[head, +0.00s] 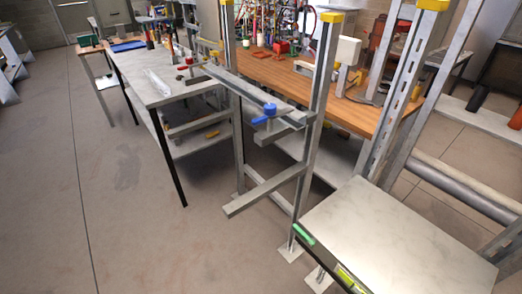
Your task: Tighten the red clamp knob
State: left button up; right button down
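A small red knob-like part (188,61) shows at the upper left, near the far end of a grey metal bar (240,85). It is small, and I cannot tell for sure that it is the clamp knob, nor how tight it is. A larger blue knob (270,109) sits near the bar's closer end, beside an upright post. Neither of my grippers is in the view, and nothing is seen touching either knob.
Grey upright posts with yellow caps (332,17) stand around the bar. A lower beam (265,190) juts out toward the open floor (130,210). A grey-topped table (155,85) is behind left, a wooden bench (285,78) behind, a pale flat panel (400,235) front right.

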aim_at(188, 60)
jog(key=i+j+z, duration=0.1)
jog(key=i+j, duration=0.25)
jog(key=i+j+z, duration=0.1)
jog(key=i+j, duration=0.2)
jog(key=j, duration=0.15)
jog(key=i+j, duration=0.3)
jog(key=j, duration=0.15)
jog(key=i+j+z, duration=0.15)
jog(key=i+j, duration=0.15)
jog(key=j, duration=0.15)
